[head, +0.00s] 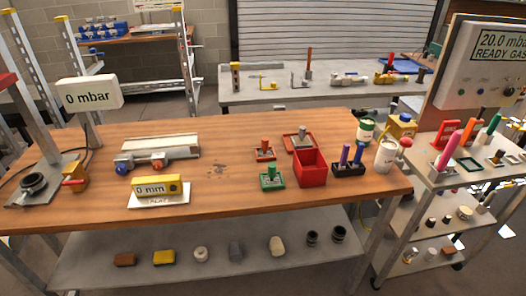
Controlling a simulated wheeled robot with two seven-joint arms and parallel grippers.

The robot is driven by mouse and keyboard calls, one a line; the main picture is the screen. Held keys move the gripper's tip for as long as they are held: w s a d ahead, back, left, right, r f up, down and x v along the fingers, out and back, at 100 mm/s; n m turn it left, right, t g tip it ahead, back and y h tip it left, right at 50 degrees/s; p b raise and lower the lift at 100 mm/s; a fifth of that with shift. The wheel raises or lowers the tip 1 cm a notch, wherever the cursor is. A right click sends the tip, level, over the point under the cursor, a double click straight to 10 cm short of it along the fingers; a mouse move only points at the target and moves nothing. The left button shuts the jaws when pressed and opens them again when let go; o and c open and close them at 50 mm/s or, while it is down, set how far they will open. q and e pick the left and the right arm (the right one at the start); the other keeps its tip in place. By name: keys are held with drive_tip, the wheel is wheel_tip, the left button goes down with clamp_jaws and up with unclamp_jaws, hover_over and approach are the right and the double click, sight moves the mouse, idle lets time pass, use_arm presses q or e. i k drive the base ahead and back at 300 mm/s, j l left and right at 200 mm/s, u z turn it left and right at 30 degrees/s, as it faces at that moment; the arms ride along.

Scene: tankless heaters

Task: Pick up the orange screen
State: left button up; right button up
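I see no clearly recognisable orange screen. The closest match is an orange-red upright piece on a small square frame (264,151), which stands on the wooden table (225,140) right of the middle. It is small, so I cannot tell if it is the screen. A similar green piece on a frame (271,178) stands just in front of it. Neither of my grippers shows in the head view, and nothing is seen touching these pieces.
A red open box (311,170) and a dark holder with purple pegs (348,170) stand to the right. A yellow "0 mm" gauge (157,187) is at the front left. A cart (433,176) with coloured tools adjoins the right.

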sight(265, 147)
drive_tip(key=i+l, duration=0.15)
drive_tip(key=l, duration=0.2)
drive_tip(key=i+l+u, duration=0.15)
drive_tip(key=l, duration=0.25)
drive_tip(key=i+l, duration=0.15)
drive_tip(key=l, duration=0.2)
drive_tip(key=i+l+u, duration=0.1)
drive_tip(key=l, duration=0.3)
drive_tip(key=i, duration=0.05)
